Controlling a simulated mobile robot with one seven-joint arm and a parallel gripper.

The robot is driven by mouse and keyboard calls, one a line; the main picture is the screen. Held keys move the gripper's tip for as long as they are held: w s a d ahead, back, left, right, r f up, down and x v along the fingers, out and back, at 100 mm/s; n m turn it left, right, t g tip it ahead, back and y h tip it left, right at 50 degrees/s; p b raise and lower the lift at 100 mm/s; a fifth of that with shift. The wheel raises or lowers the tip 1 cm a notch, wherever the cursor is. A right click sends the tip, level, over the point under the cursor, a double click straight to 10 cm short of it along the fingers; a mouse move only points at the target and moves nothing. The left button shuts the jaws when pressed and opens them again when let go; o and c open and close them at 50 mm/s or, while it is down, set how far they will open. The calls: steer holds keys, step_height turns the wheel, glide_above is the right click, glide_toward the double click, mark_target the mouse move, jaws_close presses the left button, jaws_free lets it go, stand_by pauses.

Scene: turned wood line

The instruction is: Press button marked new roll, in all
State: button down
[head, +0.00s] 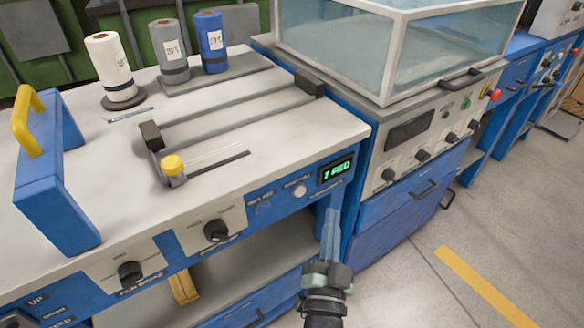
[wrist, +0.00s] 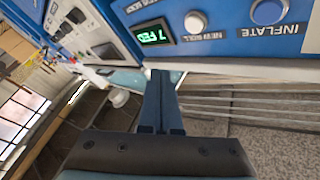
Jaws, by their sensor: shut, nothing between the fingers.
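The white button (head: 300,190) sits on the blue front panel of the bench, between a blue button (head: 263,207) and a green-lit display (head: 337,169) reading "1 FED". In the wrist view the white button (wrist: 196,22) has a label beneath it that appears to read NEW ROLL. The blue button (wrist: 268,12) there is labelled INFLATE, and the display (wrist: 153,34) is on the other side. My gripper (head: 331,212) is shut and empty, in front of the panel, below the display and right of the white button. Its fingertips (wrist: 160,75) appear apart from the white button.
Dark knobs (head: 217,230) sit left along the panel. On the bench top (head: 90,240) stand white (head: 108,62), grey (head: 171,45) and blue (head: 210,38) rolls and a blue frame with a yellow handle (head: 27,118). A clear-walled machine (head: 400,60) adjoins right. Floor (head: 420,285) is open at lower right.

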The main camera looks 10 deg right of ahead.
mark_target(300, 192)
steer(key=s+p, duration=0.1)
steer(key=s+f+m+p, duration=0.1)
steer(key=s+g+p, duration=0.1)
steer(key=shift+s+d+f+h, duration=0.1)
steer(key=shift+f+h, duration=0.15)
steer(key=shift+h, duration=0.05)
steer(key=w+a+p, duration=0.2)
steer(key=w+a, duration=0.1)
steer(key=w, duration=0.5)
steer(key=shift+w, duration=0.2)
steer(key=shift+w+a, duration=0.1)
stand_by(2.0)
steer(key=shift+w+a, duration=0.1)
steer(key=shift+w, duration=0.15)
